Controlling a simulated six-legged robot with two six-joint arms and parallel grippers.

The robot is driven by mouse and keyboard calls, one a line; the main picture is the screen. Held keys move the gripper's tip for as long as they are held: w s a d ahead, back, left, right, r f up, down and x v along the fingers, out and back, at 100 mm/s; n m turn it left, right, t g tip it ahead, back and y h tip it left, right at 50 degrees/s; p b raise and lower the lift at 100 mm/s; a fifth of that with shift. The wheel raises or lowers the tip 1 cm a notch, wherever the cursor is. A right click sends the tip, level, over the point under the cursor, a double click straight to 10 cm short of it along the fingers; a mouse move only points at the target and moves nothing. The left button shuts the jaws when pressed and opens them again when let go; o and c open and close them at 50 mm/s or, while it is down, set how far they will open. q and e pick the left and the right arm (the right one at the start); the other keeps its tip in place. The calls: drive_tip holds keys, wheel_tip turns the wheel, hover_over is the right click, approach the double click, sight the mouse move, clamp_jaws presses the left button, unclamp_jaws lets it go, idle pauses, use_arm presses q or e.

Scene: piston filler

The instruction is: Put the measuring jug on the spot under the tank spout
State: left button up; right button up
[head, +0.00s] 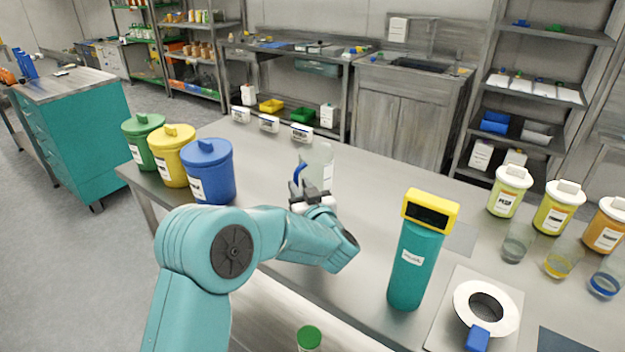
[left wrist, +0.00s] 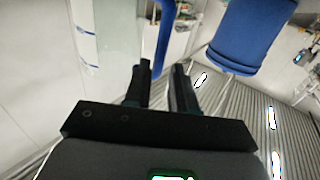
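The measuring jug (head: 324,160) is clear with a blue handle on its left side, and it looks upright on the steel table; its base is partly hidden by my left gripper. My left gripper (head: 315,188) is just in front of the jug. In the left wrist view the two dark fingers (left wrist: 162,72) are apart, with the blue handle (left wrist: 164,35) reaching between their tips, nearer the left finger. A gap shows beside the handle. The clear jug wall (left wrist: 108,40) is at the left there. I cannot make out a tank spout. My right gripper is not in view.
Green (head: 143,140), yellow (head: 173,160) and blue (head: 208,170) lidded canisters stand left of the jug. A teal cylinder with a yellow top (head: 416,250) stands to the right, beside a white ring on a plate (head: 507,337). Jars and glasses line the right side. The table between is clear.

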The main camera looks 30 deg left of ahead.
sight(297, 181)
use_arm(q)
drive_tip(key=x, duration=0.4)
drive_tip(key=shift+w+a+f, duration=0.1)
drive_tip(key=shift+w+f, duration=0.05)
drive_tip(key=shift+w, duration=0.05)
clamp_jaws()
